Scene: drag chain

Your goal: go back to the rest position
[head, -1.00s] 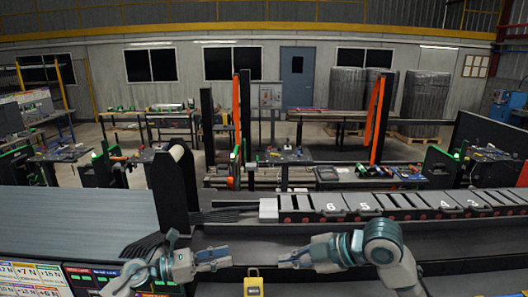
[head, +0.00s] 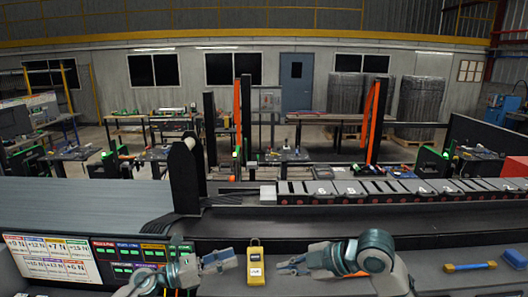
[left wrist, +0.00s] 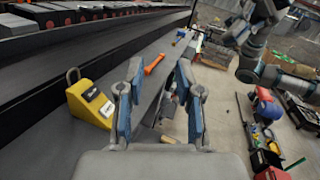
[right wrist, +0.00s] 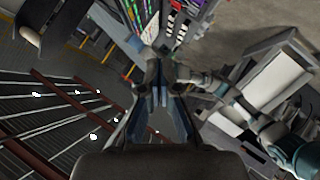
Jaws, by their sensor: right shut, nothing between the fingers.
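In the head view, my left gripper (head: 233,260) is just left of a yellow padlock-like block (head: 256,264) on the front bench. My right gripper (head: 280,266) is just right of the block. In the left wrist view, the fingers of my left gripper (left wrist: 160,78) are apart with nothing between them, and the yellow block (left wrist: 92,104) stands upright to their left, clear of them. In the right wrist view, my right gripper (right wrist: 163,92) is shut and empty.
The drag chain (head: 400,190) lies along the conveyor behind the grippers. A label board (head: 50,257) stands at the left. A blue-and-yellow tool (head: 470,266) lies on the bench at right. In the left wrist view, an orange tool (left wrist: 155,63) lies on a ledge.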

